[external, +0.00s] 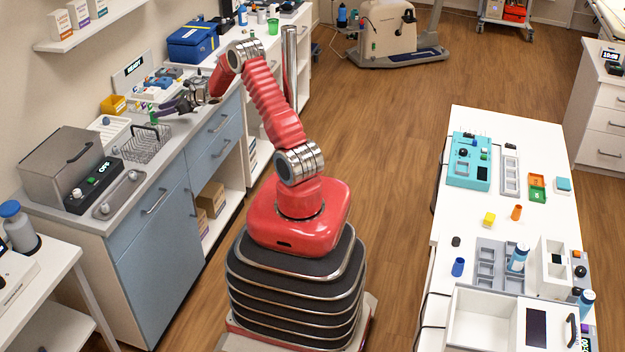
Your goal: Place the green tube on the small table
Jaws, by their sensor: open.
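A small green tube (153,118) shows at the back of the left counter, just above the wire rack (147,146). My gripper (163,109) is open, with its dark fingers pointing left toward the green tube. In this view the fingertips overlap or lie close to the tube; I cannot tell whether they touch it. A small white table (60,262) stands at the lower left, cut off by the frame edge. I cannot tell for sure that it is the task's small table.
A grey box-shaped device (75,165) stands on the counter left of the rack. A blue case (192,43) sits further back. A long white table (500,215) at the right holds trays, a turquoise device (468,163) and small blocks.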

